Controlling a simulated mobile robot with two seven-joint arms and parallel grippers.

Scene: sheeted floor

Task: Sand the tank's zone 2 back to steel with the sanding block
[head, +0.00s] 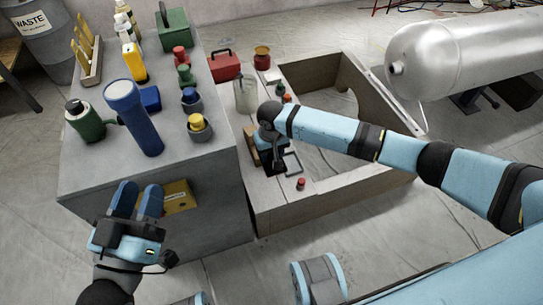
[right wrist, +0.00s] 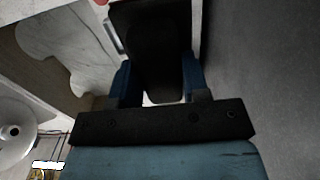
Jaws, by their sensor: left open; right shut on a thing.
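The tank (head: 465,50) is a silver cylinder lying at the upper right of the head view, its rounded end facing left. No zone marks can be made out on it. My right gripper (head: 273,165) is over the wooden-framed bench, well left of the tank. In the right wrist view its blue fingers are shut on a black block (right wrist: 150,45); I cannot tell for certain that this is the sanding block. The arm partly hides it in the head view. My left gripper (head: 138,188) is open and empty, in front of the grey cabinet.
The grey cabinet (head: 100,180) carries a blue flashlight (head: 133,115), a green canister (head: 84,120), a green box (head: 173,30) and several bottles and cups. A waste drum (head: 40,40) is at back left.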

